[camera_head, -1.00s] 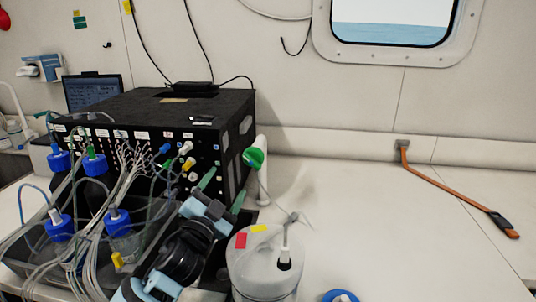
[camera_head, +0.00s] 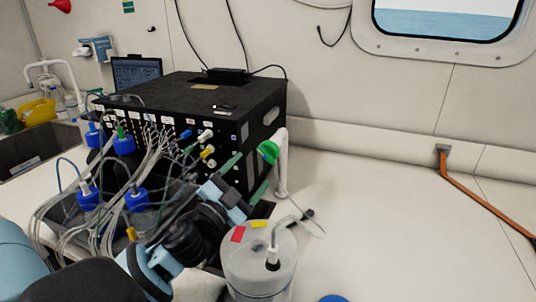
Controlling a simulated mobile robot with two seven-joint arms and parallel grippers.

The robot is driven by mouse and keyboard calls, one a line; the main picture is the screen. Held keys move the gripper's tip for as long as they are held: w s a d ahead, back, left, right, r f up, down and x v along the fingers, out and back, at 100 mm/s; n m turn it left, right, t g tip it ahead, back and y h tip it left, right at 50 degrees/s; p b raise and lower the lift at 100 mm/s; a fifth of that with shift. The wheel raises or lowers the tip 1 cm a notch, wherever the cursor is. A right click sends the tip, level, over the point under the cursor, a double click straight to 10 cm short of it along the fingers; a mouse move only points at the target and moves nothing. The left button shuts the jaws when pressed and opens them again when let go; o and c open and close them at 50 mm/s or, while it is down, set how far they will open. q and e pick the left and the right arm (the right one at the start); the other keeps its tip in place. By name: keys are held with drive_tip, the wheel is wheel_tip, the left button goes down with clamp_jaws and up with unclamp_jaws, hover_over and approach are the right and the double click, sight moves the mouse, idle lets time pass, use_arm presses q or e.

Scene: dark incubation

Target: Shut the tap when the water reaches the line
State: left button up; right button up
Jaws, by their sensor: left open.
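The tap is a white upright pipe (camera_head: 282,165) with a green handle (camera_head: 268,152), beside the right side of the black box. My left gripper (camera_head: 253,168) is open, its two green fingers pointing up and right, just below and left of the green handle. I see nothing between the fingers, and cannot tell whether they touch the handle. A translucent white jar (camera_head: 245,278) with red and yellow labels on its lid stands in front of the tap. A thin tube enters its lid. I cannot make out the water level or the line. My right gripper is out of view.
The black box (camera_head: 200,92) with many tubes fills the middle left. Several blue-capped bottles (camera_head: 88,199) stand in front of it. A sink (camera_head: 30,150) is at far left. An orange strap (camera_head: 480,205) lies at right. The white counter (camera_head: 390,220) between is mostly clear.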

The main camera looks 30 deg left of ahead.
sight(264, 157)
use_arm(q)
drive_tip(key=p+x, duration=0.1)
drive_tip(key=x, duration=0.5)
drive_tip(key=shift+w+r, duration=0.1)
drive_tip(key=shift+r, duration=0.1)
drive_tip(key=shift+w+r, duration=0.1)
drive_tip(key=shift+w, duration=0.45)
drive_tip(key=shift+w+d, duration=0.1)
drive_tip(key=shift+w, duration=0.05)
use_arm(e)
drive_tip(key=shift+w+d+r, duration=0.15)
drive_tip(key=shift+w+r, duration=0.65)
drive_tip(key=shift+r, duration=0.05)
use_arm(q)
drive_tip(key=c, duration=1)
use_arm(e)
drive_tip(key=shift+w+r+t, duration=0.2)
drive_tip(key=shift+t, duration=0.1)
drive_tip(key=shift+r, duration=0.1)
